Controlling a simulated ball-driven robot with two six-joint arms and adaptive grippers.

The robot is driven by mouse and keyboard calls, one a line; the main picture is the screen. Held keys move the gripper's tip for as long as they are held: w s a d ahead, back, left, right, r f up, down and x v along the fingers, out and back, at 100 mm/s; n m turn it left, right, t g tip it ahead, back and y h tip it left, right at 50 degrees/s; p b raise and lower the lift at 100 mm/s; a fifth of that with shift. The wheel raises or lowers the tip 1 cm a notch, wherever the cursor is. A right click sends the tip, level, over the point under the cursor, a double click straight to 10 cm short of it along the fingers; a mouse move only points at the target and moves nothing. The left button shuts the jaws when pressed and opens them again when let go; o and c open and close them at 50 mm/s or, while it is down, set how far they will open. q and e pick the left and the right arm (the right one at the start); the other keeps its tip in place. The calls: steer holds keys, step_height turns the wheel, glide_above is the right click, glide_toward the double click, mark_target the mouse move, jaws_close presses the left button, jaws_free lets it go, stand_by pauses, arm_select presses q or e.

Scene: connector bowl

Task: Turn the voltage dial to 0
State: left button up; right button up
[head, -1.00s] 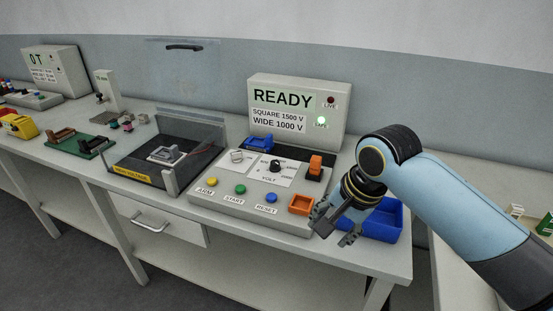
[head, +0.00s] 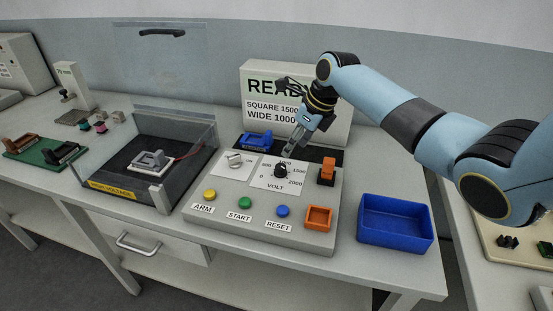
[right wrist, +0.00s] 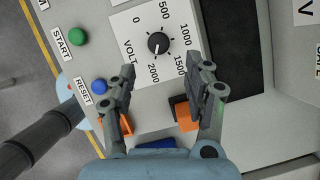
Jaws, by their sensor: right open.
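The voltage dial (head: 280,170) is a small black round knob on a white VOLT plate on the grey control panel (head: 228,197). It also shows in the right wrist view (right wrist: 158,43), ringed by marks from 0 to 2000. A small pale mark shows on the knob, but I cannot tell clearly which number it points to. My right gripper (head: 289,153) is just above and behind the dial, pointing down. In the right wrist view its two fingers (right wrist: 161,76) are spread and empty, with the dial ahead between them, apart from both. My left gripper is out of view.
Yellow, green and blue buttons line the panel front. A blue tray (head: 395,223) sits at right. The READY display (head: 258,85) is behind, partly covered by my arm.

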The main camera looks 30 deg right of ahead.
mark_target(281, 166)
steer(key=f, duration=0.1)
steer(key=a+f, duration=0.1)
steer(key=f, duration=0.1)
steer(key=shift+w, duration=0.2)
steer(key=shift+b+x, duration=0.4)
steer(key=shift+x, duration=0.8)
steer(key=shift+w+f, duration=0.6)
steer(key=shift+f, duration=0.05)
steer(key=shift+b+x, duration=0.45)
steer(key=shift+x, duration=0.45)
steer(key=shift+s, duration=0.1)
steer(key=c, duration=0.4)
steer(key=shift+c, duration=1.1)
jaws_close()
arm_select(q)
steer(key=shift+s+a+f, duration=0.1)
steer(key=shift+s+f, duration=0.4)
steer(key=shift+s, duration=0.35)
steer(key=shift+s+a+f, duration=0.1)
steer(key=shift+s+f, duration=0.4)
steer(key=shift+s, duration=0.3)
arm_select(e)
steer(key=shift+n, duration=0.3)
